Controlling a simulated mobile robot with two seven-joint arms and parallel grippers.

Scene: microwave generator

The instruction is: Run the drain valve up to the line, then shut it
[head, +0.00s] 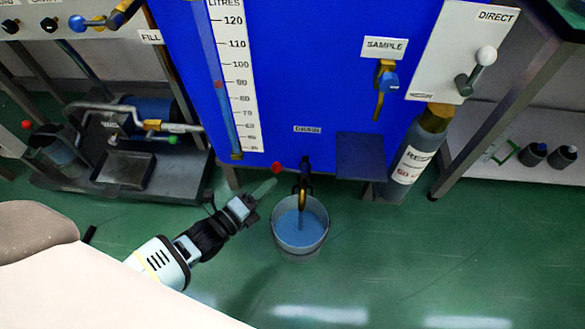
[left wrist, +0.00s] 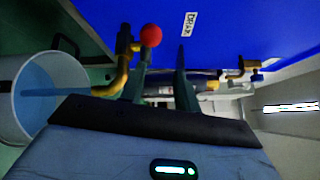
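The drain valve (head: 304,183) is a brass tap low on the blue tank, under a small label. Its red-knobbed lever (head: 277,168) points left; the red knob (left wrist: 151,35) and brass spout (left wrist: 125,60) also show in the left wrist view. A bucket (head: 300,246) stands under the spout with blue liquid inside; a blue stream appears to run into it. The bucket (left wrist: 12,100) also shows at left in the left wrist view. No line on the bucket can be made out. My left gripper (head: 263,189) is open and empty, left of the valve, one finger near the knob.
The tank's scale (head: 233,75) is above left. A sample tap (head: 387,82) and a grey cylinder (head: 418,150) are to the right. A pump on a dark base (head: 185,180) stands at left. Green floor around the bucket's front is clear.

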